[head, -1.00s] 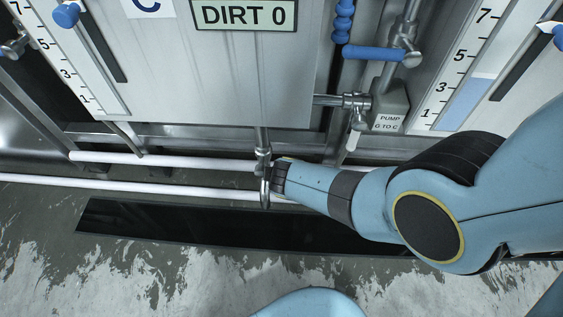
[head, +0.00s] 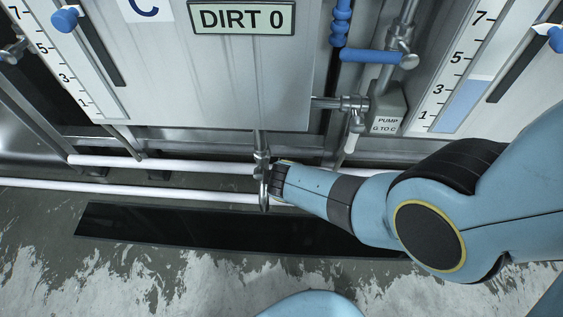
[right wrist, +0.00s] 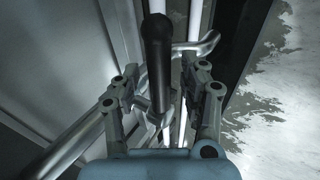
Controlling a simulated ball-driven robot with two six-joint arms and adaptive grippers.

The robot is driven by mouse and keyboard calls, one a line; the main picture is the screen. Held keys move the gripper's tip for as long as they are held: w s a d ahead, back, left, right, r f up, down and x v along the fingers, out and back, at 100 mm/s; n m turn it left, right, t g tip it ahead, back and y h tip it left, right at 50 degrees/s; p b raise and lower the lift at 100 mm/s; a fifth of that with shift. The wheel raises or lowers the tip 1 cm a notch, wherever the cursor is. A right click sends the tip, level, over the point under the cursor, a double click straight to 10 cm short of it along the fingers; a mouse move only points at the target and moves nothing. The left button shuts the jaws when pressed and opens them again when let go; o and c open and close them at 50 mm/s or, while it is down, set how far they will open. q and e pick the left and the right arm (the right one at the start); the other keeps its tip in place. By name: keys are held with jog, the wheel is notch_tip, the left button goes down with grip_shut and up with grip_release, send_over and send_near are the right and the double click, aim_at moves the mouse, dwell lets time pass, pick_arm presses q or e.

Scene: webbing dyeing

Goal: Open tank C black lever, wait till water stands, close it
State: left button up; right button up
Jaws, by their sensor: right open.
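Tank C (head: 200,75) shows at the top of the head view, with part of its letter C and a sign reading DIRT 0 (head: 241,17). Its drain pipe (head: 260,145) comes down below the front wall. My right gripper (head: 275,183) is at the valve there and hides its lever in the head view. In the right wrist view the black lever (right wrist: 157,50) stands between the two spread fingers of my right gripper (right wrist: 161,88). The fingers look apart from it. A bent metal outlet (right wrist: 195,45) lies beyond. My left gripper is out of view.
A level scale (head: 62,75) at tank C's left shows no blue. The right-hand tank's scale has a blue fill (head: 461,105). A pump box (head: 387,110) and a blue-handled valve (head: 372,57) stand right of tank C. White pipes (head: 150,190) and a dark floor strip (head: 190,228) run below.

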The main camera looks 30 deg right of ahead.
jog(key=v, duration=0.7)
jog(key=shift+s, duration=0.15)
dwell(0.5)
